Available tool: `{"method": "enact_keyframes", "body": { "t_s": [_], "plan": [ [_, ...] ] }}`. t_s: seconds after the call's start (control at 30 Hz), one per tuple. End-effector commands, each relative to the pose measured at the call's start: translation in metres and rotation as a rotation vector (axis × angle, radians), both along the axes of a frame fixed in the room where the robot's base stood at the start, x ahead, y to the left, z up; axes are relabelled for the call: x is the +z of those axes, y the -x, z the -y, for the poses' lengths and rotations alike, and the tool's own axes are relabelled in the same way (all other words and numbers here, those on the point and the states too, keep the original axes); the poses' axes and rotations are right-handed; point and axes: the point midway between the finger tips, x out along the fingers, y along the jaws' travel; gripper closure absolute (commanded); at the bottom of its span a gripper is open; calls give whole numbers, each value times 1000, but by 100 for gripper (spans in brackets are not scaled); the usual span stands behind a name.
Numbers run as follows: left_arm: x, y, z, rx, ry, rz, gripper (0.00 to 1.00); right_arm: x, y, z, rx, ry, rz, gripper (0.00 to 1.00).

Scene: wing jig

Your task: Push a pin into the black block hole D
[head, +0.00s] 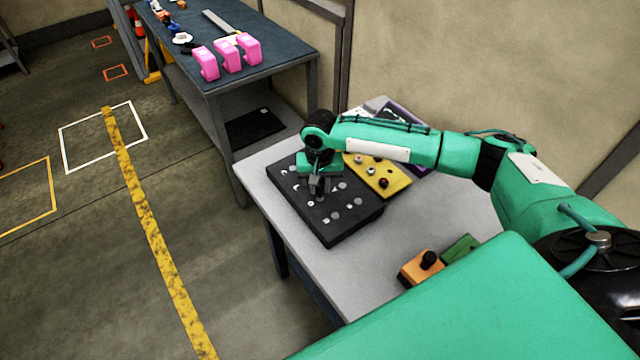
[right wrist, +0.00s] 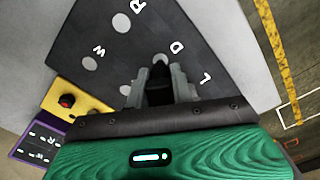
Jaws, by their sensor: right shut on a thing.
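The black block (head: 335,225) lies on the light table, its top marked with white letters and grey round spots. In the right wrist view the block (right wrist: 85,45) fills the upper middle, with letters R, W, D and L readable. My right gripper (head: 318,190) points down over the block, its fingers close to the top face. In the right wrist view the fingertips (right wrist: 160,82) are beside the letter D, at the grey round spot (right wrist: 159,59) next to it. The gripper is shut on a pin, which is mostly hidden between the fingers. My left gripper is out of view.
A yellow panel (head: 385,180) with knobs lies beside the black block, and a purple-edged panel (head: 417,140) is behind it. An orange block (head: 415,270) with a black knob sits near the front. A blue-topped bench (head: 280,60) holds pink items (head: 228,56).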

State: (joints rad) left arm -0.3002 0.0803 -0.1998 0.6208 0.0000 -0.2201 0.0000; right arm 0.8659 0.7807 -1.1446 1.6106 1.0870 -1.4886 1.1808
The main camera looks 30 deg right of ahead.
Motion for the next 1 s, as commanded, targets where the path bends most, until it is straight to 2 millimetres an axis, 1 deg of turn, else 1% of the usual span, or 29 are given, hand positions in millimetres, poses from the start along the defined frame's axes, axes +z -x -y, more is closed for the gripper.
{"method": "enact_keyframes", "body": {
  "t_s": [0.6,0.9,0.93,1.0],
  "plan": [
    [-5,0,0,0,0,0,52,-24,0,0,-1,-1,0,100],
    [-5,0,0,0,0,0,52,-27,0,0,0,0,0,100],
    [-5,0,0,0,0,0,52,-27,0,0,0,0,0,75],
    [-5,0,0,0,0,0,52,-27,0,0,0,0,0,61]
  ]
}}
